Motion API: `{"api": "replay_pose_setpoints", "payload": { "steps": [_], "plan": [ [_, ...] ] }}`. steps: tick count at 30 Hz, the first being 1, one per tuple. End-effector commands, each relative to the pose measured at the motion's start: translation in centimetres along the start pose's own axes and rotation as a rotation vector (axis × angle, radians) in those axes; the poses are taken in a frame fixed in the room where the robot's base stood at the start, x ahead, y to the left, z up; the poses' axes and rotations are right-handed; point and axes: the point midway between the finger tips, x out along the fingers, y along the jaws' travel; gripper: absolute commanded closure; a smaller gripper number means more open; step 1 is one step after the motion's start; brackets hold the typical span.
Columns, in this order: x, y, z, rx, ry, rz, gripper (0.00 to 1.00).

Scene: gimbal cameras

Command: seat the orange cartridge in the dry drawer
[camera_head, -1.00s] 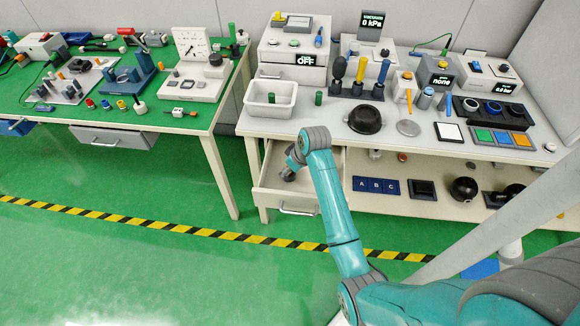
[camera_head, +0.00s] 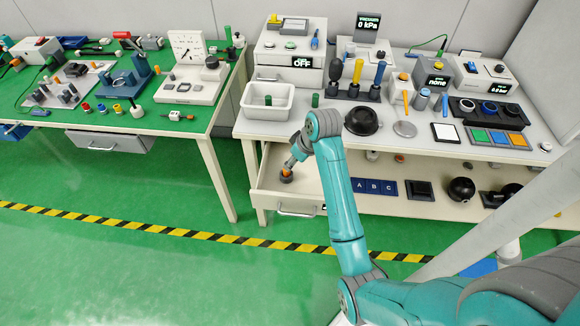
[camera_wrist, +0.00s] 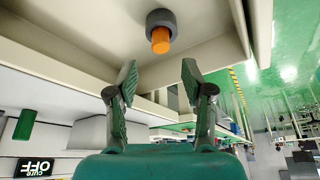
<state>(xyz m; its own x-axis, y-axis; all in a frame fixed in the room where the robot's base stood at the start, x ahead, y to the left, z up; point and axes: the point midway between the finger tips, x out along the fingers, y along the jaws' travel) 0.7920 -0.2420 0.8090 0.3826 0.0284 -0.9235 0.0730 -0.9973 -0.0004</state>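The orange cartridge (camera_wrist: 160,40) sits in a dark grey round socket (camera_wrist: 161,18) in the open drawer, with its orange end sticking out. In the head view the drawer (camera_head: 262,185) is pulled out below the right bench, and the cartridge (camera_head: 286,173) shows as a small orange spot near its middle. My gripper (camera_wrist: 160,76) is open and empty, its two fingers apart, and the cartridge is beyond the fingertips, not touched by them. In the head view my gripper (camera_head: 290,164) is just above the cartridge and partly hidden by my wrist.
The bench top above the drawer holds a white tray (camera_head: 250,109), a green cylinder (camera_head: 315,100) and a black bowl (camera_head: 362,121). The drawer handle (camera_head: 296,212) faces the floor area. The lower shelf right of the drawer holds blue A B C plates (camera_head: 374,186).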

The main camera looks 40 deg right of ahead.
Motion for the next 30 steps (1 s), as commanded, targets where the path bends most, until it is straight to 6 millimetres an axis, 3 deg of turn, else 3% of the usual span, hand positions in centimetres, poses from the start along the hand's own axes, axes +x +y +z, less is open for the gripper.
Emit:
{"api": "replay_pose_setpoints", "payload": {
  "steps": [3, 10, 30],
  "plan": [
    [-2.2, 0.0, -0.1, -0.001, 0.002, 0.002, 0.49],
    [-4.4, 0.0, 0.0, 0.000, 0.000, 0.001, 0.49],
    [-4.8, 0.0, 0.0, 0.000, 0.000, 0.000, 0.49]
  ]
}}
